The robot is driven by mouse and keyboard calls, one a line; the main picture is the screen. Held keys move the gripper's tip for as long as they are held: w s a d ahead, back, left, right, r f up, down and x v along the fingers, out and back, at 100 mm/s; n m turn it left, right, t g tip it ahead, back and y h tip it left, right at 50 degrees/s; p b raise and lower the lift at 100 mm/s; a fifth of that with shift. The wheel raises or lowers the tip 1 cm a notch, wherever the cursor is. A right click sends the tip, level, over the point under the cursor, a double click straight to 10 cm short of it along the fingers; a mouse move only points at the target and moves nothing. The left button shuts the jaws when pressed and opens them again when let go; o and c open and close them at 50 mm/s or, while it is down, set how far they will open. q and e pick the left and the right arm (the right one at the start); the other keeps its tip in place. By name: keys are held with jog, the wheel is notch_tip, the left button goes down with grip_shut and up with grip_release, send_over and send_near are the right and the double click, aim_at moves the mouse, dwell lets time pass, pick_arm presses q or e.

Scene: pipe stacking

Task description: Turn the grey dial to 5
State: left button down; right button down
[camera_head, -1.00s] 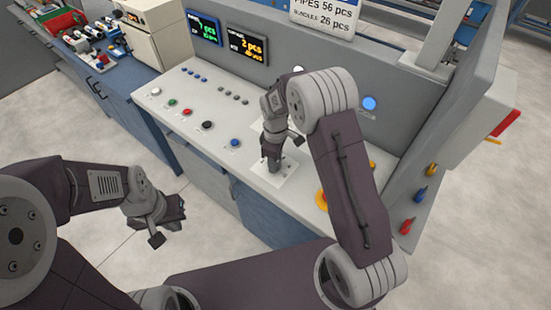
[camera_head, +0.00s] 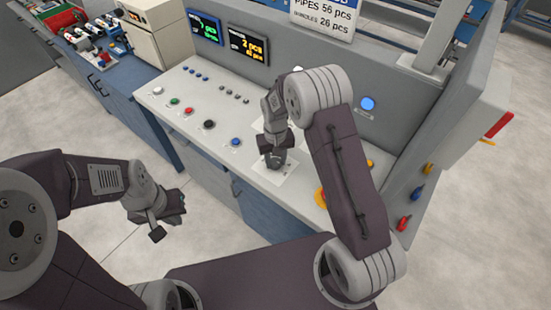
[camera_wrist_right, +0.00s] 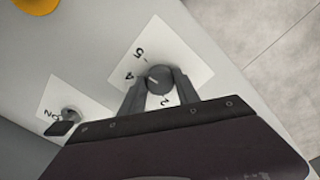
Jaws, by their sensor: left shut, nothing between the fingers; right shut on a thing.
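The grey dial (camera_wrist_right: 159,78) sits on a white plate (camera_wrist_right: 190,50) on the console panel. In the right wrist view the printed 5, 4 and 2 show around it; other numbers are hidden behind my gripper. A light mark on the dial's top seems to face the 4 side. My right gripper (camera_wrist_right: 158,86) is shut on the dial, one finger on each side. In the head view my right gripper (camera_head: 274,160) points down at the plate and hides the dial. My left gripper (camera_head: 168,212) is shut and empty, in front of the console and away from it.
A second white plate with a dark knob (camera_wrist_right: 62,127) lies beside the dial's plate in the wrist view. A blue button (camera_head: 236,142) and several other buttons are on the panel to the left.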

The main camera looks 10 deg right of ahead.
aim_at(275, 161)
jog(key=shift+w+r+m, duration=0.1)
jog(key=shift+w+m, duration=0.05)
jog(key=shift+m, duration=0.7)
jog(key=shift+w+r+m, duration=0.1)
jog(key=shift+m, duration=1.05)
jog(key=c, duration=0.9)
grip_release()
jog(key=shift+s+f, duration=0.1)
notch_tip(275, 161, up, 9)
jog(key=shift+b, duration=0.35)
